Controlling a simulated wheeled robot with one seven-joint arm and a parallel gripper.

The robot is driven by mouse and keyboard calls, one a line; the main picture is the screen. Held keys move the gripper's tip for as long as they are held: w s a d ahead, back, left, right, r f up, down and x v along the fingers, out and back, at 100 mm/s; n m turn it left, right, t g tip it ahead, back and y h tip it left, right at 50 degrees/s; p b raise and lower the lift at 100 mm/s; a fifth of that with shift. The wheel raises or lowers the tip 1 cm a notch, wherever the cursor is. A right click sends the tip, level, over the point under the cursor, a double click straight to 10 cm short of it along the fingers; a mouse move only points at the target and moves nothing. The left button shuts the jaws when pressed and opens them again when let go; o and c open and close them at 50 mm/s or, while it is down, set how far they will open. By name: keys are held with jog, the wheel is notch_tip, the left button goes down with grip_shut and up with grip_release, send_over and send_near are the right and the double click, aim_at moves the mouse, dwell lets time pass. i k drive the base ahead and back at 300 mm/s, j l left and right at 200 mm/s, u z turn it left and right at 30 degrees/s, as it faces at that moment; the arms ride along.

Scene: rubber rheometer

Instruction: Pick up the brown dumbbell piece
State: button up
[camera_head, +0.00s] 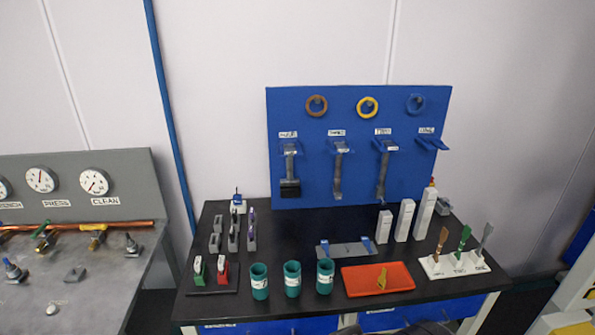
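The brown dumbbell piece (442,240) stands upright, leaning slightly, in the left slot of a white labelled holder (452,270) at the right end of the black table. A green dumbbell piece (464,237) stands in the middle slot and a grey one (486,240) in the right slot. The foot of the brown piece is hidden in the holder. A yellow dumbbell-like piece (382,279) lies in the orange tray (357,285) left of the holder. My gripper does not show in the head view.
Teal cups (292,279) stand at the front, left of the tray. A blue board (300,190) with hung tools rises behind. A grey gauge bench (90,270) is at left.

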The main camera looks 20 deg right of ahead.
aim_at(435, 257)
jog(key=z, duration=1.6)
jog(key=i+u, duration=0.2)
jog(key=u, duration=0.15)
jog(key=i+u, duration=0.35)
jog(key=i+l+u, duration=0.1)
jog(key=u, duration=0.25)
